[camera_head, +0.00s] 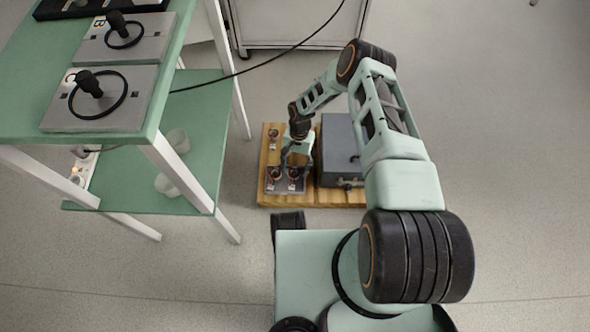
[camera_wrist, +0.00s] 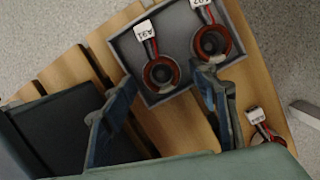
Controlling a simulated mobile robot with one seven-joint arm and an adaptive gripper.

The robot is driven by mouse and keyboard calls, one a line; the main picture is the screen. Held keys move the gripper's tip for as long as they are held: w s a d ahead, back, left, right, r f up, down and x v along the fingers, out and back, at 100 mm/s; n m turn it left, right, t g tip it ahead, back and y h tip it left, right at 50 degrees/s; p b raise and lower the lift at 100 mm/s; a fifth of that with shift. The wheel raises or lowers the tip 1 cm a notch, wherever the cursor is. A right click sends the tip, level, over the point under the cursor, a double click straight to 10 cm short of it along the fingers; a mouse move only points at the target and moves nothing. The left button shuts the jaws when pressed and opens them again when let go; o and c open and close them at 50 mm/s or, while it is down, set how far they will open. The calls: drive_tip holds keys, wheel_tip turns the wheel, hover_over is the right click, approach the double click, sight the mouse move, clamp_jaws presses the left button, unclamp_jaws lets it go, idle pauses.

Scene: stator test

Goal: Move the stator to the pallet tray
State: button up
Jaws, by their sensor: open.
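In the wrist view, two stators, dark red rings with black centres and white labels, sit in a shallow grey pallet tray (camera_wrist: 183,25): the left stator (camera_wrist: 161,74) and the right stator (camera_wrist: 212,43). A third stator (camera_wrist: 262,136) is on the bare wooden pallet at lower right, partly cut off by my gripper. In the head view, the third stator (camera_head: 273,133) is behind the tray (camera_head: 284,190). My gripper (camera_wrist: 167,80) is open and empty, its fingers spread to either side of the left stator in the picture; their height above it is unclear. In the head view, my gripper (camera_head: 289,167) is over the tray.
A grey box (camera_head: 341,140) stands on the wooden pallet (camera_head: 325,199), right of the tray. A green two-level table (camera_head: 205,110) with flat grey plates (camera_head: 125,113) on top stands at left. A black cable crosses behind the pallet. Floor at right is clear.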

drive_tip(key=v, duration=1)
drive_tip(key=shift+r, duration=0.35)
drive_tip(key=shift+w+d, duration=0.1)
